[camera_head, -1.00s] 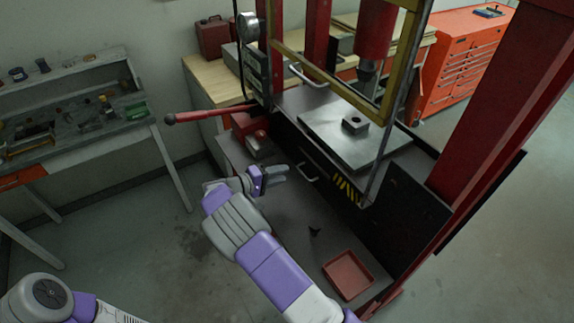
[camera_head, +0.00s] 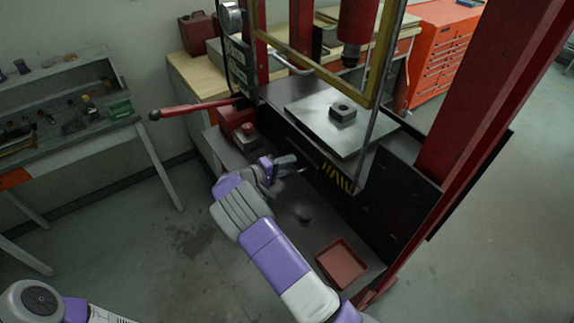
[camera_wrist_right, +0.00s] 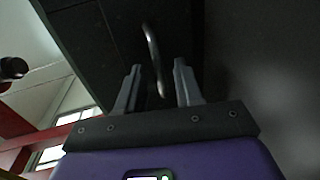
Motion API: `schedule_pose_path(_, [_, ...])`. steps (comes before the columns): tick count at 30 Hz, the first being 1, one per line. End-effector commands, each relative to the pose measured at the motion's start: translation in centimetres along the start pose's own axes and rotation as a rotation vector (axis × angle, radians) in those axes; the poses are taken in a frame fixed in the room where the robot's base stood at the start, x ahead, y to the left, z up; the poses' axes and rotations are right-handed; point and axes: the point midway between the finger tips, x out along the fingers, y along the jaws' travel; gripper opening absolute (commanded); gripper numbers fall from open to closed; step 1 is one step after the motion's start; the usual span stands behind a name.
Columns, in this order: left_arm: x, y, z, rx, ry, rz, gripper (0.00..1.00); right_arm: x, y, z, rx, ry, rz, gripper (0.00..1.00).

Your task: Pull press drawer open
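The press drawer (camera_wrist_right: 105,35) is a dark front panel below the press bed; in the right wrist view it fills the upper middle. Its curved metal handle (camera_wrist_right: 154,60) hangs between the two fingers of my right gripper (camera_wrist_right: 158,88), which is open with a gap on both sides of the handle. In the head view the right gripper (camera_head: 290,165) is at the drawer front, and it mostly hides the handle. The drawer looks shut. My left arm shows only at the lower left corner of the head view, and its gripper is out of the picture.
The red press frame (camera_head: 470,110) stands at the right. A metal plate (camera_head: 318,112) lies on the press bed. A red lever (camera_head: 195,108) sticks out left. A red tray (camera_head: 340,262) sits on the lower shelf. A workbench (camera_head: 120,125) stands at the left.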

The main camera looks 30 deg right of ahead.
Motion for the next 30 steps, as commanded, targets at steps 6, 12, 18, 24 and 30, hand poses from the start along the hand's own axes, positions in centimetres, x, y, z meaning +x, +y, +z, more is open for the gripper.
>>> schedule_pose_path(6, [0.01, -0.01, 0.0, 0.0, 0.0, 0.0, 0.67, 0.05, -0.02, 0.0, 0.0, 0.0, 0.0, 0.36])
schedule_pose_path(12, [0.01, -0.01, 0.0, 0.0, 0.0, 0.0, 0.67, 0.03, -0.03, 0.0, 0.0, 0.0, 0.0, 0.05])
schedule_pose_path(18, [0.01, -0.01, 0.0, 0.0, 0.0, 0.0, 0.67, 0.02, -0.03, 0.01, 0.0, 0.0, -0.001, 0.0])
schedule_pose_path(24, [0.01, -0.01, 0.0, 0.0, 0.0, 0.0, 0.67, 0.02, -0.04, 0.02, -0.001, -0.001, -0.001, 0.0])
schedule_pose_path(30, [0.01, -0.01, 0.0, 0.0, 0.0, 0.0, 0.67, 0.02, -0.04, 0.02, -0.001, -0.001, -0.001, 0.0])
